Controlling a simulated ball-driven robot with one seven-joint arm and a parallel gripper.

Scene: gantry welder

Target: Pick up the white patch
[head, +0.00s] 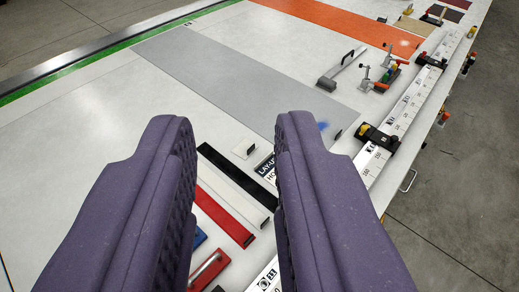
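My gripper (233,120) is open, with its two purple padded fingers wide apart and nothing held between them. A small off-white square piece (244,147), which looks like the white patch, lies on the white table (90,125). It shows in the gap between the fingertips, nearer the right finger, and appears beyond and below them, apart from both. A thin dark edge shows along its right side. I cannot tell how thick it is.
Black (237,178), white (234,187) and red (222,215) strips lie in the gap. A black lettered label (266,166) is partly behind the right finger. Grey (240,75) and orange (335,18) sheets lie beyond. Clamps (383,76) and a ruled rail (413,97) line the right edge.

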